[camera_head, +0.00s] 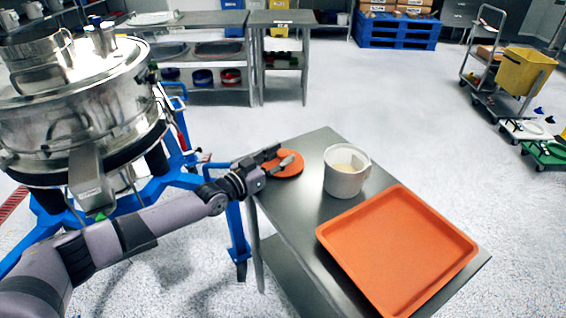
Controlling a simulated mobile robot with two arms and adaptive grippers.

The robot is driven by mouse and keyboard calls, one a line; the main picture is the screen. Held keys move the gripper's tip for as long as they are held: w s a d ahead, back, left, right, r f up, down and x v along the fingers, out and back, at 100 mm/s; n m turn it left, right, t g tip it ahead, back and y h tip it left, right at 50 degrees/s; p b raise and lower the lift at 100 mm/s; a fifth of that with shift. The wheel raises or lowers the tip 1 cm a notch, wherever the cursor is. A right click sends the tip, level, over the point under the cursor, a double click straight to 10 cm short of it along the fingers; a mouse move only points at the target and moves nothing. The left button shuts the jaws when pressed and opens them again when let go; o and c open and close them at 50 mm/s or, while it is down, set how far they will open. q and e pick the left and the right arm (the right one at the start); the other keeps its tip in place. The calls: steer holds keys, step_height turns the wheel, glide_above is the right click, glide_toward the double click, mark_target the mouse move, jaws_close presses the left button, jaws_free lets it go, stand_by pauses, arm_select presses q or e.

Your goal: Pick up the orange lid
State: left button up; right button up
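The orange lid (291,168) is a round orange disc at the far left corner of the metal table (318,148). My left gripper (281,157) reaches in from the left and is at the lid. Its two dark fingers are spread apart, with a gap between them, over the lid's left part. They hide some of the lid. I cannot tell whether a finger touches it. My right gripper does not show.
A white bucket (345,178) with pale contents stands just right of the lid. An orange tray (400,252) covers the table's near right part. A large steel sifter (70,110) on a blue frame stands at the left.

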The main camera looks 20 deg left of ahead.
arm_select(q)
steer(key=c, duration=0.5)
steer(key=shift+c, duration=0.3)
